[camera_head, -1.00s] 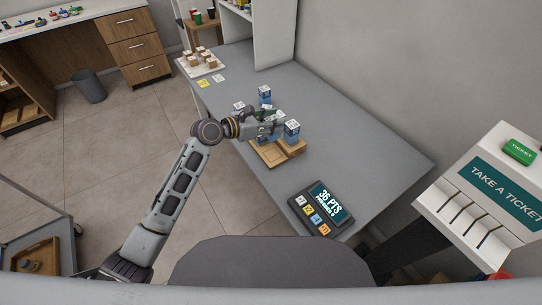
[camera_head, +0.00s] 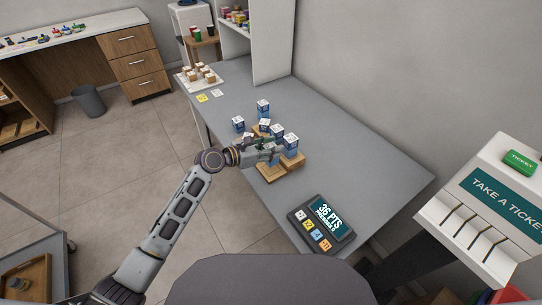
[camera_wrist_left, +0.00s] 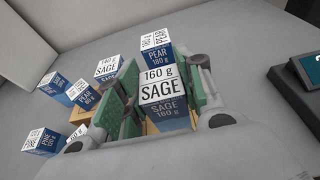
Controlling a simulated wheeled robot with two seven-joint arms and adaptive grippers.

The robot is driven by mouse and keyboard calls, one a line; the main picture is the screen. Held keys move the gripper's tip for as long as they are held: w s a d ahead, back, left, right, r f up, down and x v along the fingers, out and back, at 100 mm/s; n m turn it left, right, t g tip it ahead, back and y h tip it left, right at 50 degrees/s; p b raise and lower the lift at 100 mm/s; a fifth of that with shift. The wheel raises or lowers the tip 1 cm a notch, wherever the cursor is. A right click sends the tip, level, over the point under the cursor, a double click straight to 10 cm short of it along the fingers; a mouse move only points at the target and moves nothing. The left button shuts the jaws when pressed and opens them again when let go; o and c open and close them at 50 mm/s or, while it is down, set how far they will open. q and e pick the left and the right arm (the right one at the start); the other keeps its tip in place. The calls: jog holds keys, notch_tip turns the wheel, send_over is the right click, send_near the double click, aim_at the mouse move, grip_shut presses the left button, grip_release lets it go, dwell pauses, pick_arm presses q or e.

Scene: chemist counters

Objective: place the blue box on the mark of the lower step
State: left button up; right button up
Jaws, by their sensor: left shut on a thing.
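My left gripper (camera_head: 266,151) is shut on a blue box with a white top. In the left wrist view this box (camera_wrist_left: 163,98) reads "160 g SAGE" and sits upright between the green finger pads. It is at the two-level wooden step stand. The lower step (camera_head: 269,173) shows below and in front of the gripper; its mark is hidden. A "PEAR 180 g" box (camera_wrist_left: 158,52) stands just behind the held box; in the head view this box (camera_head: 291,142) is on the higher step (camera_head: 293,162). I cannot tell whether the held box touches the lower step.
Several other blue-and-white boxes, such as one at the back (camera_head: 263,107) and one at the left (camera_head: 238,124), stand behind the gripper. A points display (camera_head: 322,224) lies at the counter's near end. The counter (camera_head: 360,165) is clear to the right.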

pick_arm(q)
jog(key=shift+f, duration=1.2)
jog(key=shift+f+b, duration=0.4)
jog(key=shift+f, duration=0.25)
pick_arm(e)
jog(key=shift+s+a+f, duration=0.1)
jog(key=shift+s+f, duration=0.3)
jog(key=shift+s, duration=0.15)
jog(key=shift+w, duration=0.15)
